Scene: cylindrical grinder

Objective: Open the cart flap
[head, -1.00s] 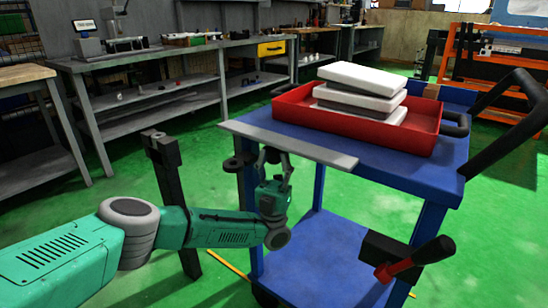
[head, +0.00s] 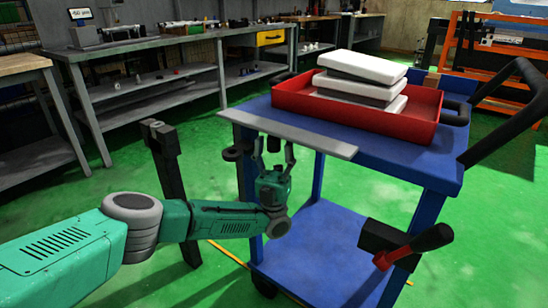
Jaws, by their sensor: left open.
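The cart flap is a long grey plate (head: 300,136) along the near left edge of the blue cart's top (head: 385,170). It lies about level with the top. My left gripper (head: 273,148) points up just below the flap's near edge. Its two fingers are spread with a gap between them, and it holds nothing. I cannot tell whether the fingertips touch the underside of the flap. My right gripper is not in view.
A red tray (head: 420,132) with stacked white-topped blocks (head: 365,67) sits on the cart. A black handle (head: 505,85) and a red-and-black lever (head: 415,245) are at the right. A black post (head: 170,170) stands left of the cart. Green floor lies open between cart and workbench.

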